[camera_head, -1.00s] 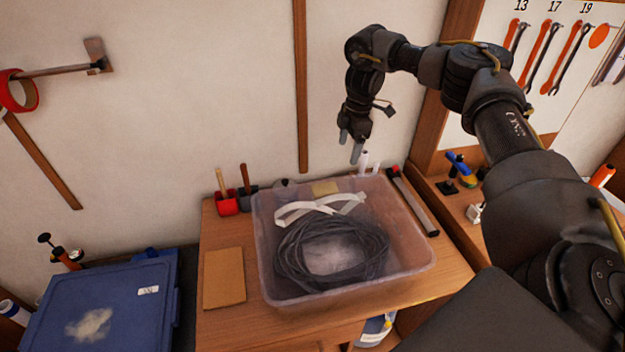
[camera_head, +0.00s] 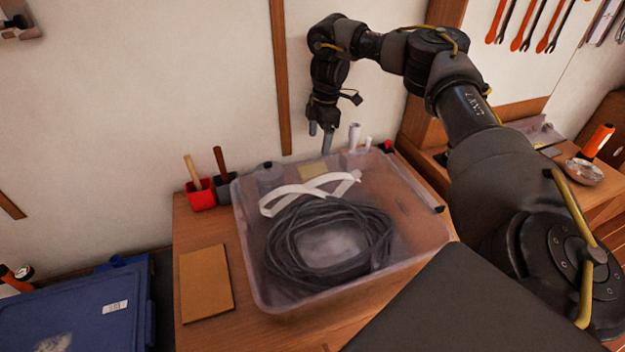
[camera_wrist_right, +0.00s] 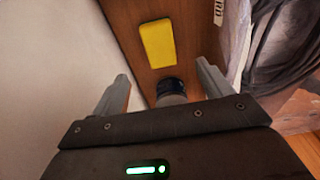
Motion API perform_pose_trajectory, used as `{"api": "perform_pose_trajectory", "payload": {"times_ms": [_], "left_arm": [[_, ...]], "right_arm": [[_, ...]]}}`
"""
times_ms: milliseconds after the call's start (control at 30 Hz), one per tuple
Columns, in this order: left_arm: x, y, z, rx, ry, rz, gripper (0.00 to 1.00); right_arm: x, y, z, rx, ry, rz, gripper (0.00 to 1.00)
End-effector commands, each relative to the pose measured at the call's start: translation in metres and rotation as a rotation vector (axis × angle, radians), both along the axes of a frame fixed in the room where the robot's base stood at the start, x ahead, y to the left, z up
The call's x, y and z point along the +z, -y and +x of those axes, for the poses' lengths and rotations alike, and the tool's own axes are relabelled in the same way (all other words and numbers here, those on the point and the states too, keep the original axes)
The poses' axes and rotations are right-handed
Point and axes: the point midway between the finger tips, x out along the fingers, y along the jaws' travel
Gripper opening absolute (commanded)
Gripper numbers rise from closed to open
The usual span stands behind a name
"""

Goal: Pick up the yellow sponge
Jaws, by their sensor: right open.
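The yellow sponge (camera_wrist_right: 158,43) lies flat on the wooden table top in the right wrist view, between the wall and the clear plastic bin. In the head view it shows only as a dull yellow patch (camera_head: 312,171) through the bin's back wall. My right gripper (camera_head: 320,138) points down above the back edge of the bin, close to the wall. Its jaws are open and empty; in the wrist view the fingertips (camera_wrist_right: 162,72) are apart, with the sponge beyond them. My left gripper is not in view.
A dark-capped jar (camera_wrist_right: 170,92) stands close to the sponge, between the fingers in the wrist view. The clear bin (camera_head: 420,255) holds a coiled black cable (camera_head: 285,262). White bottles (camera_head: 354,137) stand behind it. Red cup (camera_head: 201,197) and brown pad (camera_head: 206,282) sit left.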

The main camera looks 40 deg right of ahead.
Motion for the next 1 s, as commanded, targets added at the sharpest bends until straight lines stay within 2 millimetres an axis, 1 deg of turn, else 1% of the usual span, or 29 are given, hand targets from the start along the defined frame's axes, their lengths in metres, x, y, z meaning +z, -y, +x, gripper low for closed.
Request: {"api": "perform_pose_trajectory", "payload": {"times_ms": [67, 133, 300, 400, 500, 633, 767, 900, 1000], "left_arm": [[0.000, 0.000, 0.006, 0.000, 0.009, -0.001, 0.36], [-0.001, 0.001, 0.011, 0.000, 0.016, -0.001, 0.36], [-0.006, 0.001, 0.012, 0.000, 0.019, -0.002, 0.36], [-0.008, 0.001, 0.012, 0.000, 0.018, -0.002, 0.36], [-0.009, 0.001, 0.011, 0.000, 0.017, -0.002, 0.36], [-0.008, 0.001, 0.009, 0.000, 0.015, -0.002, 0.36], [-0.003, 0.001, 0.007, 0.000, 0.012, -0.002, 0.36], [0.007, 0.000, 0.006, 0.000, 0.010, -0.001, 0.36], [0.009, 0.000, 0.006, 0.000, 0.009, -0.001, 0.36]], "right_arm": [[-0.001, 0.000, 0.000, 0.000, 0.000, 0.000, 0.78], [-0.007, -0.001, 0.000, 0.000, -0.002, 0.001, 0.78], [-0.035, -0.004, 0.001, -0.001, -0.004, 0.001, 0.78], [-0.047, -0.006, 0.002, 0.000, -0.002, 0.001, 0.78], [-0.054, -0.006, 0.002, 0.000, -0.002, 0.001, 0.78], [-0.055, -0.007, 0.003, 0.000, 0.000, 0.000, 0.78], [-0.062, -0.008, 0.003, 0.001, -0.002, -0.001, 0.78], [-0.082, -0.013, 0.005, 0.000, -0.004, -0.001, 0.78], [-0.096, -0.014, 0.006, -0.001, -0.003, -0.001, 0.78]]}}
